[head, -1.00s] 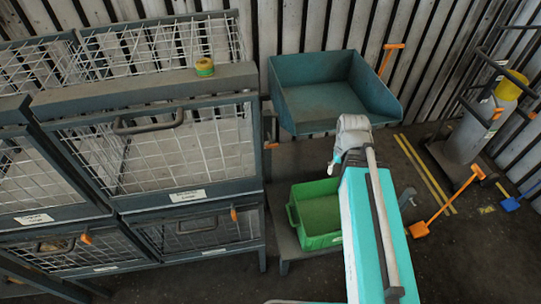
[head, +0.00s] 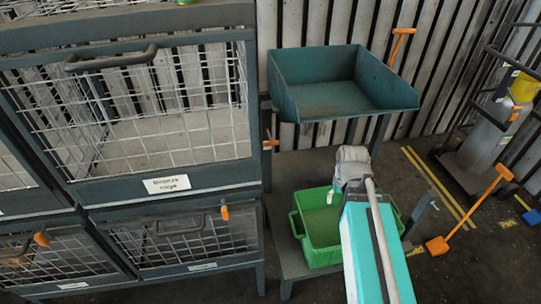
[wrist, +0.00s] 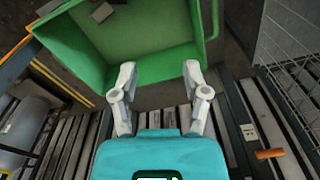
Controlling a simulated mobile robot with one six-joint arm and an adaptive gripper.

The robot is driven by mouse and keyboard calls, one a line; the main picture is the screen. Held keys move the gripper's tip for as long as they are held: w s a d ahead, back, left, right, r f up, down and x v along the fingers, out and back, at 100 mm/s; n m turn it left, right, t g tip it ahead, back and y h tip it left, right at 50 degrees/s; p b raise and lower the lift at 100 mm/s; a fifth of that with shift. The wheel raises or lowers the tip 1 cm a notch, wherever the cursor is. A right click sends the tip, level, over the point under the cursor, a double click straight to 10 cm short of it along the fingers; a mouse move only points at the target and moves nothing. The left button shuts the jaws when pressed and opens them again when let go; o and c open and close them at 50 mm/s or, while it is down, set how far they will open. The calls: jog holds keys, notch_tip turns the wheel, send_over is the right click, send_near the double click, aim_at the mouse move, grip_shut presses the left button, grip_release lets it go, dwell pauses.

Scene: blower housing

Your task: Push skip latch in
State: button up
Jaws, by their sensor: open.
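The teal skip (head: 340,85), an open sloped tray, stands on a frame against the slatted wall in the head view. An orange handle (head: 271,143) sticks out at the post between the skip and the left cage. An orange handle also shows at lower right in the wrist view (wrist: 269,153). I cannot tell for sure which part is the skip latch. My gripper (wrist: 159,75) is open and empty, its two fingers spread in front of the green bin (wrist: 80,45). In the head view my arm hides the fingers; the wrist is over the green bin (head: 315,245), apart from the skip.
Mesh cages (head: 130,110) fill the left side, with a grey bar handle (head: 110,60) and orange latches (head: 224,212) on the lower ones. A gas cylinder (head: 485,135) on a trolley and an orange shovel (head: 437,246) stand at right.

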notch_tip(320, 180, down, 10)
jog(key=w+a+y+b, duration=0.1)
jog(key=w+b, duration=0.1)
jog(key=b, duration=0.7)
jog(key=m+t+y+b, duration=0.1)
jog(key=m+y+b, duration=0.25)
jog(key=y, duration=1.25)
send_near(276, 144)
jog(key=shift+s+d+r+b, duration=0.15)
jog(key=shift+d+b, duration=0.25)
jog(key=shift+d, duration=0.45)
jog(key=shift+a, duration=0.1)
jog(key=shift+w+a+f+b, duration=0.15)
jog(key=shift+w+a+f, duration=0.1)
jog(key=shift+a, duration=2)
jog(key=shift+w+a+f+b, duration=0.15)
jog(key=shift+w+a+b, duration=0.05)
jog(key=shift+a, duration=2.05)
jog(key=shift+w+a+f+b, duration=0.15)
jog(key=shift+w+a, duration=0.1)
jog(key=shift+a, duration=2)
